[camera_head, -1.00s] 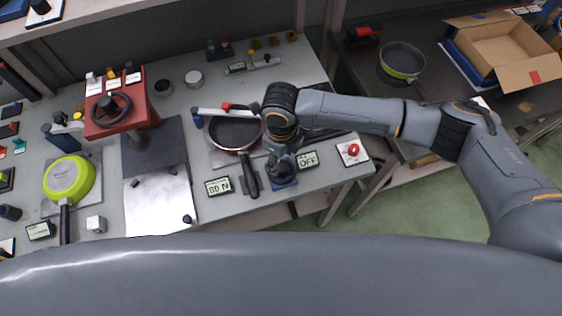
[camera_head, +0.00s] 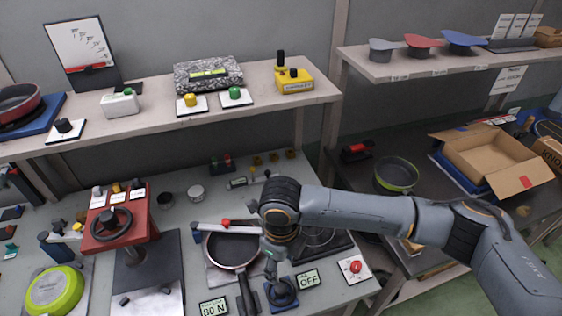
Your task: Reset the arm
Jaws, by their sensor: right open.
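My right arm comes in from the right over the workbench. Its gripper (camera_head: 280,292) points down at the bench, just right of a dark frying pan (camera_head: 233,250) and its handle. The gripper is open; its fingertips are small and partly hidden behind the wrist, beside a blue-edged base. I cannot tell whether it touches anything there. My left gripper is not in view.
A red press with a black handwheel (camera_head: 110,227) and a green pan (camera_head: 55,289) stand at the left. An OFF display (camera_head: 308,279) and a red button (camera_head: 355,266) are right of the gripper. Shelves (camera_head: 140,120) rise behind. An open cardboard box (camera_head: 495,160) sits on the right table.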

